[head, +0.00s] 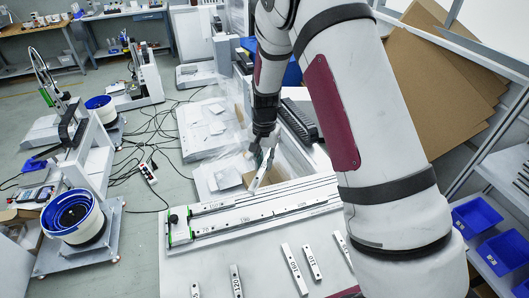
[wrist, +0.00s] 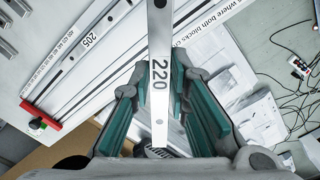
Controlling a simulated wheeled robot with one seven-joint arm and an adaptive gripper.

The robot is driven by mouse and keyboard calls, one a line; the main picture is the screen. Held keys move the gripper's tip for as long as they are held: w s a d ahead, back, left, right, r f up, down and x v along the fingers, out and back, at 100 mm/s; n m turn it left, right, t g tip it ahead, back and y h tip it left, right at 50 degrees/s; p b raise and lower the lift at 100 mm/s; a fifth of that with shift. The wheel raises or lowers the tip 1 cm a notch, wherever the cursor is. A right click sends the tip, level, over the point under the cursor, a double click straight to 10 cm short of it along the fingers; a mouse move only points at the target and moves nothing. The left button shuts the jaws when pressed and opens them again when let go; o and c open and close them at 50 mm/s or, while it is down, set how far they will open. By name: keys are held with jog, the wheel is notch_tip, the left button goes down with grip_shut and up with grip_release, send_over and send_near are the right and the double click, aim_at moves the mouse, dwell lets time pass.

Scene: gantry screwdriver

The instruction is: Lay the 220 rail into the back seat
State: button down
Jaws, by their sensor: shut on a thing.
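The 220 rail (wrist: 160,75) is a pale flat bar marked "220", held between the teal-padded fingers of my gripper (wrist: 165,90). In the head view the rail (head: 262,172) hangs tilted below my gripper (head: 259,150), above the back edge of the long fixture (head: 250,217). The rail looks raised clear of the fixture. The fixture has long parallel strips with printed numbers; a strip marked "205" (wrist: 88,40) and a red end piece (wrist: 40,118) show in the wrist view. I cannot tell which strip is the back seat; my arm hides the fixture's right end.
Several loose short rails (head: 294,268) lie on the white table (head: 215,262) in front of the fixture. Blue bins (head: 503,250) stand at the right; a blue bowl feeder (head: 72,218) stands at the left.

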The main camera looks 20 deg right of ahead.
aim_at(266, 196)
jog(key=shift+w+d+f+m+b, duration=0.15)
jog(key=shift+f+m+b, duration=0.9)
jog(key=shift+f+m, duration=1.1)
jog(key=shift+w+d+f+m+b, duration=0.15)
jog(key=shift+f+m+b, duration=1.05)
jog(key=shift+f, duration=1.6)
jog(key=shift+w+d+f+m+b, duration=0.15)
jog(key=shift+f+m+b, duration=0.75)
jog(key=shift+f+m, duration=1.3)
jog(key=shift+f+n, duration=0.35)
jog(key=shift+f, duration=0.4)
jog(key=c, duration=1.4)
grip_release()
jog(key=shift+c, duration=0.2)
notch_tip(266, 196, up, 12)
jog(key=shift+r, duration=0.1)
